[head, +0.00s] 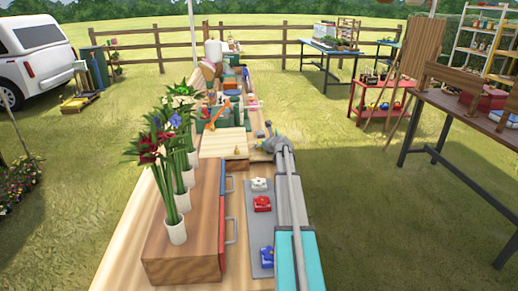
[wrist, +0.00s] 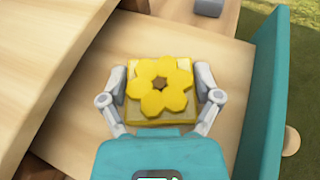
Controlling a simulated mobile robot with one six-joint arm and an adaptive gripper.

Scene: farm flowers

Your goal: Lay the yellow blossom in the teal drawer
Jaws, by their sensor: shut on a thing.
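The yellow blossom (wrist: 160,88) is a flat six-petalled flower with a brown centre on a square yellow base. My gripper (wrist: 161,78) is shut on it, one finger at each side of the base. The teal drawer (wrist: 264,92) stands open in the wrist view, with a pale wooden floor and a teal front at the right. The blossom is over the drawer floor, left of the teal front. I cannot tell whether its base touches the floor. In the head view my gripper (head: 268,146) is right of the pale wooden cabinet (head: 222,144) and hides the blossom.
A grey mat (head: 260,228) holds white (head: 260,184), red (head: 262,204) and blue (head: 267,257) blossoms. A brown cabinet (head: 185,265) with blue and red drawer fronts carries white vases of flowers (head: 175,228). Tools and containers crowd the bench behind.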

